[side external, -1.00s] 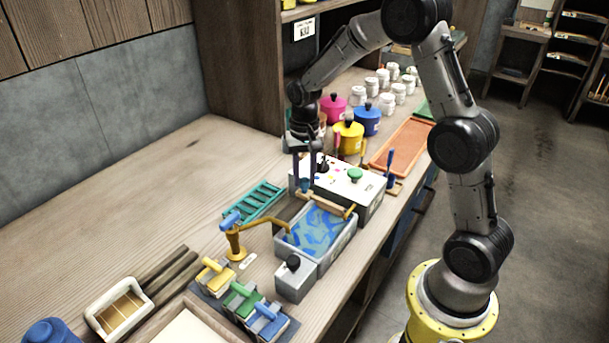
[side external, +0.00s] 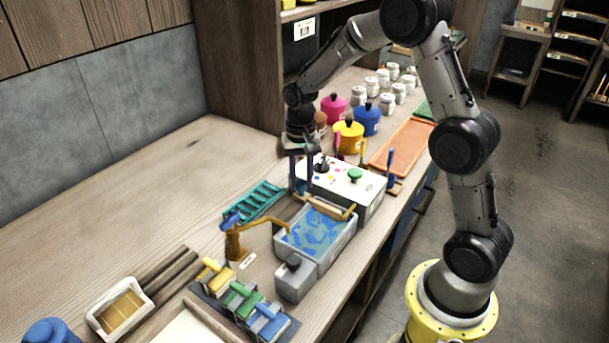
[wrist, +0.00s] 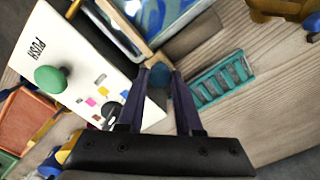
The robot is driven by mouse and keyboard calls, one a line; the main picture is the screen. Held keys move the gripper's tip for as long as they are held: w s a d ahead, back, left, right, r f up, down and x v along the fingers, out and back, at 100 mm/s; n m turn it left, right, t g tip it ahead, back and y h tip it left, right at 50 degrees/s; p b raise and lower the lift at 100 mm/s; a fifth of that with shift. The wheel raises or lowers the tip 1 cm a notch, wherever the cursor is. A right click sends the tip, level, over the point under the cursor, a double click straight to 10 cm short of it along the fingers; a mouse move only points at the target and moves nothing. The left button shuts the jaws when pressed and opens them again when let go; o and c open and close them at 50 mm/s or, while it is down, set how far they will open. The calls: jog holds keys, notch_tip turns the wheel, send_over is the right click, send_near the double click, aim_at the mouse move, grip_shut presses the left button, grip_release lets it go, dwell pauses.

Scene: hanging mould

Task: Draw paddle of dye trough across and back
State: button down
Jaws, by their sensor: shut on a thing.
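The dye trough (side external: 347,238) is a grey box of blue liquid with a blue and pale pattern on its surface. Its paddle (side external: 332,206) is a wooden bar lying across the trough's end near the white-topped box. My gripper (side external: 300,184) points down at the left end of this bar and is shut on its blue handle. In the wrist view, the fingertips of my gripper (wrist: 159,75) close around the blue handle (wrist: 160,73), which they partly hide. The trough (wrist: 128,38) shows at the top there, with the wooden paddle (wrist: 140,48) along its edge.
A white-topped box (side external: 345,183) with a green button stands close behind the paddle. A teal rack (side external: 255,201) lies left of the trough. An ochre tap (side external: 235,242) reaches over the trough's left edge. A grey box with a black knob (side external: 293,279) stands at the trough's front.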

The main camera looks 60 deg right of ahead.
jog(key=a, duration=0.8)
jog(key=shift+a, duration=0.1)
jog(key=c, duration=0.6)
grip_release()
notch_tip(320, 180, up, 14)
jog(key=shift+f, duration=0.1)
